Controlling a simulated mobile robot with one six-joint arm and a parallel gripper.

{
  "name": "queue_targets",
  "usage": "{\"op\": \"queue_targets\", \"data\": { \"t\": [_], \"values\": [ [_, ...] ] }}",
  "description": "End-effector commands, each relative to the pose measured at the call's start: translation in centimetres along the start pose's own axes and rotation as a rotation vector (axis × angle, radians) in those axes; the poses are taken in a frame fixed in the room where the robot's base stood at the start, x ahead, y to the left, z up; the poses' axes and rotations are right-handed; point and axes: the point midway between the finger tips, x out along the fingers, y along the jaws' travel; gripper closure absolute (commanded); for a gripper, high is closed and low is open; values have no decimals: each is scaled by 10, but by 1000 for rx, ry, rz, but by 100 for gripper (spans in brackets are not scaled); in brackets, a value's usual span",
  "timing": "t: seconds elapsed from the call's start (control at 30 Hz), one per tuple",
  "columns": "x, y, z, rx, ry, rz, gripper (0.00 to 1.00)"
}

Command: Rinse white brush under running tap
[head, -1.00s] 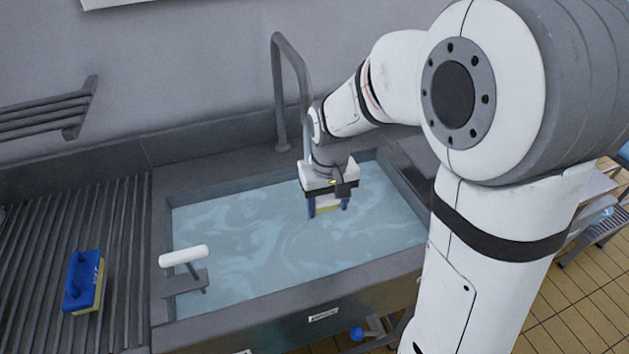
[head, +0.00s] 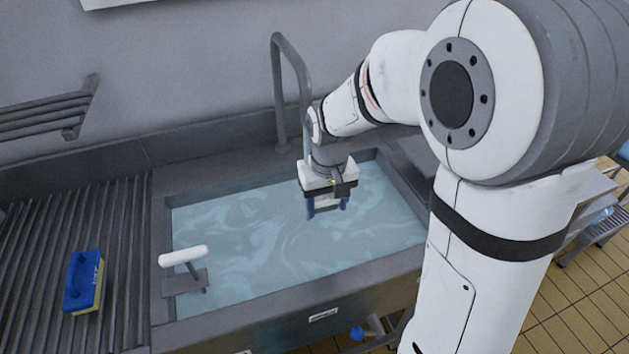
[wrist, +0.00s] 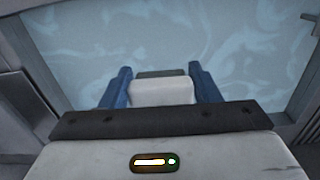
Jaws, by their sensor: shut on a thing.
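My gripper (head: 327,207) is over the right part of the water-filled sink, blue fingers pointing down. It is shut on the white brush (wrist: 162,92), which shows between the fingers in the wrist view with a dark grey strip beyond it. In the head view only a small pale part of the brush shows, low and close to the water; whether it touches the water I cannot tell. The grey tap (head: 279,95) arches up behind the sink. A thin pale-blue stream (head: 305,142) falls from its end, just behind and left of my gripper.
The sink rim (head: 250,298) surrounds the basin. A white-gripped lever (head: 183,256) stands at the front left. A wall rack (head: 50,112) is at the far left.

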Motion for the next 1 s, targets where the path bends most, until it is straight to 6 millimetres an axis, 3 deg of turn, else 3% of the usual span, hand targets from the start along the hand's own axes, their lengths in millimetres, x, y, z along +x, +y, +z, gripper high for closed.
{"op": "queue_targets", "data": {
  "t": [0.33, 1.0],
  "values": [
    [0, -3, 4, -1, 1, 0, 71],
    [0, -43, 40, -2, 1, 0, 71]
  ]
}}
